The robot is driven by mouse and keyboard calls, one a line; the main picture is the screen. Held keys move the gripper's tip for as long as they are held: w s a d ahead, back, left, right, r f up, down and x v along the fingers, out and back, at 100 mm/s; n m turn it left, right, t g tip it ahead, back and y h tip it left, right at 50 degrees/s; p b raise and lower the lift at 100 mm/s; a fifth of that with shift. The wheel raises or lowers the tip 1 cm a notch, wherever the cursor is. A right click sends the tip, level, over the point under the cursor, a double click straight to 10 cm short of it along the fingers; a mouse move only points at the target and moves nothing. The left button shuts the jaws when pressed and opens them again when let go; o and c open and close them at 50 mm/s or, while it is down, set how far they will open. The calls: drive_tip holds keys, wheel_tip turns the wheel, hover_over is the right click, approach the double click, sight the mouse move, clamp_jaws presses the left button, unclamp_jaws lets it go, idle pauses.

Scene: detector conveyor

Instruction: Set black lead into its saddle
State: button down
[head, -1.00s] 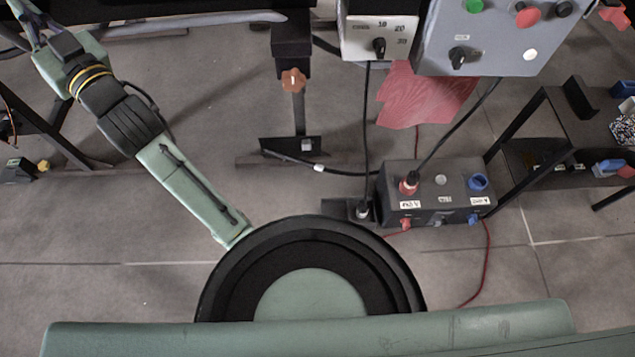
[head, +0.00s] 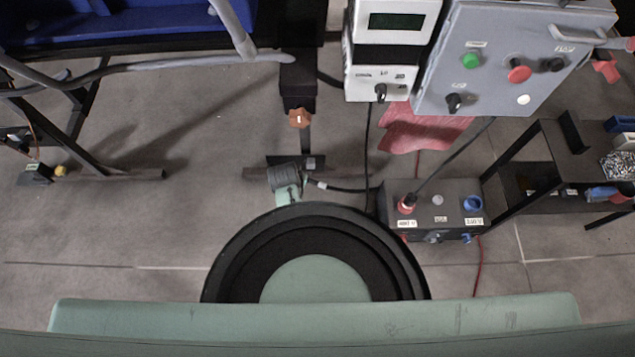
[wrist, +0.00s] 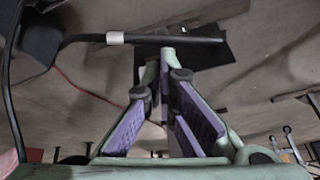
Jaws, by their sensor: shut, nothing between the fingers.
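The black lead (head: 348,189) lies low near the floor in the head view, with a white band on it. Its left end is by the dark foot plate (head: 312,161) of a stand, partly hidden by my arm. In the wrist view the lead (wrist: 85,38) runs across the top, beyond my fingertips, and ends over a dark plate (wrist: 210,55). My gripper (wrist: 163,62) has purple pads, is shut and empty, and points towards the lead. I cannot tell whether they touch. In the head view my gripper is not clearly visible. I cannot make out the saddle for certain.
A black socket box (head: 430,212) with red and blue connectors stands right of the lead. A grey control box (head: 490,75) and a white meter box (head: 375,80) are above it. A dark shelf (head: 550,165) is at right. Open floor lies left.

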drive_tip(key=s+d+f+m+g, duration=0.1)
drive_tip(key=s+d+f, duration=0.2)
drive_tip(key=s+d, duration=0.1)
drive_tip(key=shift+s+f+g+h, duration=0.3)
drive_tip(key=shift+s+g+h, duration=0.1)
drive_tip(key=shift+s, duration=0.05)
drive_tip(key=w+d+f+b, duration=0.3)
drive_tip(key=w+f+b, duration=0.3)
drive_tip(key=f+b, duration=0.4)
drive_tip(key=shift+w+f+b, duration=0.15)
drive_tip(key=shift+w+b, duration=0.05)
drive_tip(key=shift+b, duration=1.45)
